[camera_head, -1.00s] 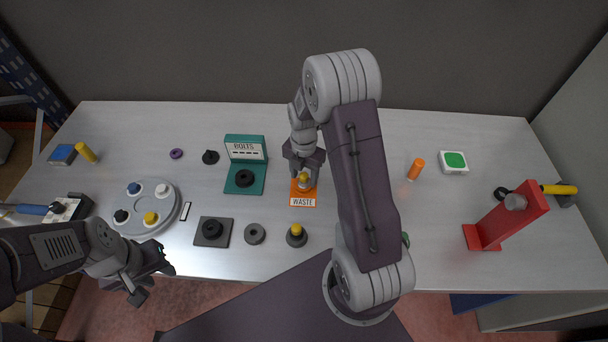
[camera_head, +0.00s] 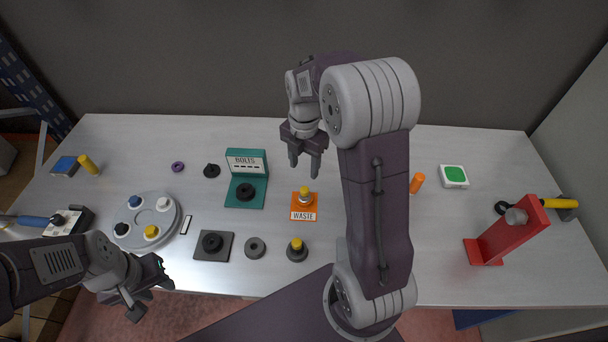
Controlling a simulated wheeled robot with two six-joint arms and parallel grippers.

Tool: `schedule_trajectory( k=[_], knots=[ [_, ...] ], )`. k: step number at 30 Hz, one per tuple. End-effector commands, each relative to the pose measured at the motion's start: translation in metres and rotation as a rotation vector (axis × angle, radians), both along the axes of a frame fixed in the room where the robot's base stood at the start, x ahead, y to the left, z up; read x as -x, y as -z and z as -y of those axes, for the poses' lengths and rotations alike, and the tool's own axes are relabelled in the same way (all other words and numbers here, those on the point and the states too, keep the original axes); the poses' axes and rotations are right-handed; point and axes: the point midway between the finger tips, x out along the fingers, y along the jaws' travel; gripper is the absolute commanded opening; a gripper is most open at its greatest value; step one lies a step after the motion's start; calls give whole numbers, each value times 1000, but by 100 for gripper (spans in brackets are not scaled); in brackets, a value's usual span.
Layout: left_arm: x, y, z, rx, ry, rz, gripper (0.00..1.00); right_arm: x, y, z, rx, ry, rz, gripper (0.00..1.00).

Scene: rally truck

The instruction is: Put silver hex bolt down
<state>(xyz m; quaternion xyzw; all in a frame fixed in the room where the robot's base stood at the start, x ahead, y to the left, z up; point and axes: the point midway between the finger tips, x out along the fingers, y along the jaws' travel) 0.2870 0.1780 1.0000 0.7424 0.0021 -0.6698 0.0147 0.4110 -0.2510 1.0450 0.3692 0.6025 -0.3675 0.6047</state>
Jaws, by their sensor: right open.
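My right gripper (camera_head: 304,165) is open and empty, above and behind the mat, clear of the piece. My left gripper (camera_head: 150,297) is at the table's front edge at the left, with its fingers apart and nothing between them.
A green BOLTS stand (camera_head: 245,163) with a black ring is left of the mat. A round grey tray (camera_head: 163,240) holds several coloured caps. A dark base with a yellow cap (camera_head: 297,249) stands in front. A red stand (camera_head: 510,237) is at the right.

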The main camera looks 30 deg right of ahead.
Motion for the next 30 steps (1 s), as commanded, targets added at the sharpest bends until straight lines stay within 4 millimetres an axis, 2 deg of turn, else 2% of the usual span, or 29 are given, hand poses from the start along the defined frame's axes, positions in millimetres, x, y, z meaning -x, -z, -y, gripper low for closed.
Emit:
schedule_trajectory(
  k=[2, 9, 12, 15, 18, 20, 30],
  knots=[
    [0, 0, 0, 0, 0, 0, 36, 12, 4, -11, -3, 200, 9, 50],
    [0, 0, 0, 0, 0, 0, 36, 72, 27, -52, -50, 1231, 45, 50],
    [0, 0, 0, 0, 0, 0, 36, 95, 36, -63, -78, 1604, 50, 50],
    [0, 0, 0, 0, 0, 0, 36, 113, 42, -69, -103, 1869, 48, 50],
    [0, 0, 0, 0, 0, 0, 36, 122, 45, -72, -118, 2017, 45, 50],
    [0, 0, 0, 0, 0, 0, 36, 124, 46, -73, -122, 2057, 44, 50],
    [0, 0, 0, 0, 0, 0, 36, 124, 46, -72, -122, 2069, 43, 50]
  ],
)
